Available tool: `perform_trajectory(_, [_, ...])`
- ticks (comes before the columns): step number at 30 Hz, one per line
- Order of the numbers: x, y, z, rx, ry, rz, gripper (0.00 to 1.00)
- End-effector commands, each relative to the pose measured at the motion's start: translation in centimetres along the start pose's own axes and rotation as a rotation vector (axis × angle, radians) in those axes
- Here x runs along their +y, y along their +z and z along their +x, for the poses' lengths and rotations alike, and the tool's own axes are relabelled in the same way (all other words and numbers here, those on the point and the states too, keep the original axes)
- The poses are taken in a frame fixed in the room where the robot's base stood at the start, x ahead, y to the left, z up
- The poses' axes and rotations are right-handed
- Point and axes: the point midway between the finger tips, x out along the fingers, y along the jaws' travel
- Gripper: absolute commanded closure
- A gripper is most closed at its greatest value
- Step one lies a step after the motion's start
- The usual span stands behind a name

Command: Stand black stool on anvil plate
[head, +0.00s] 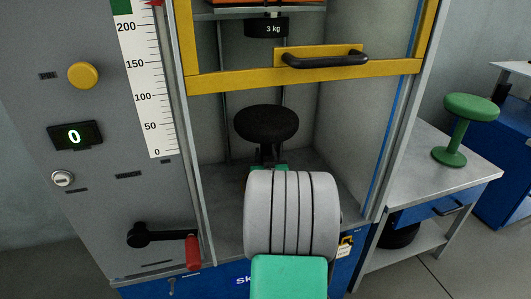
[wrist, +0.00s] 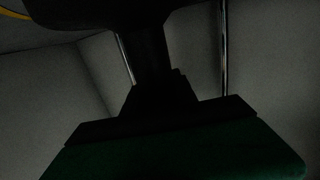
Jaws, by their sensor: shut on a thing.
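The black stool (head: 266,122) is inside the test cabinet, seat up and looking roughly upright. My gripper (head: 268,156) is shut on the stool's stem below the seat, mostly hidden behind my grey arm link. In the wrist view, the dark stem and seat underside of the black stool (wrist: 150,55) rise above my gripper (wrist: 155,103). The stool's foot is hidden in both views. I cannot pick out the anvil plate; my arm covers the middle of the cabinet floor, so I cannot tell whether the stool touches it.
A 3 kg black weight (head: 266,27) hangs above the seat. The yellow-framed guard (head: 305,75) with a black handle is raised above the stool. A control panel with a red-handled crank (head: 192,252) stands left. A green stool (head: 464,128) stands on the side table (head: 420,165) at right.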

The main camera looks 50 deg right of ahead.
Motion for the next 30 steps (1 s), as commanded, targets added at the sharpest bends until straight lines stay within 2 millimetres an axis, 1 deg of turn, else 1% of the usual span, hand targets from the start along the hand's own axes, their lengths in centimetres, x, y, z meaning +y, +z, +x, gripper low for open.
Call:
perform_trajectory(1, [0.0,-0.6,0.1,0.011,0.0,-0.001,1.0])
perform_trajectory(5, [0.0,-0.2,0.1,0.01,0.0,-0.001,1.0])
perform_trajectory(6, [0.0,0.3,0.0,-0.001,0.0,0.0,0.66])
perform_trajectory(14, [0.0,0.2,0.0,-0.001,0.0,0.0,0.45])
perform_trajectory(20, [0.0,0.2,0.0,-0.001,0.0,0.0,0.45])
perform_trajectory(23, [0.0,-0.3,0.0,-0.001,0.0,0.0,0.45])
perform_trajectory(26, [0.1,-0.2,-1.4,-0.002,0.001,0.001,0.45])
perform_trajectory(29, [0.1,-0.3,-3.9,-0.001,0.002,0.001,0.45])
perform_trajectory(30, [0.1,-0.4,-5.0,-0.001,0.002,0.0,0.45])
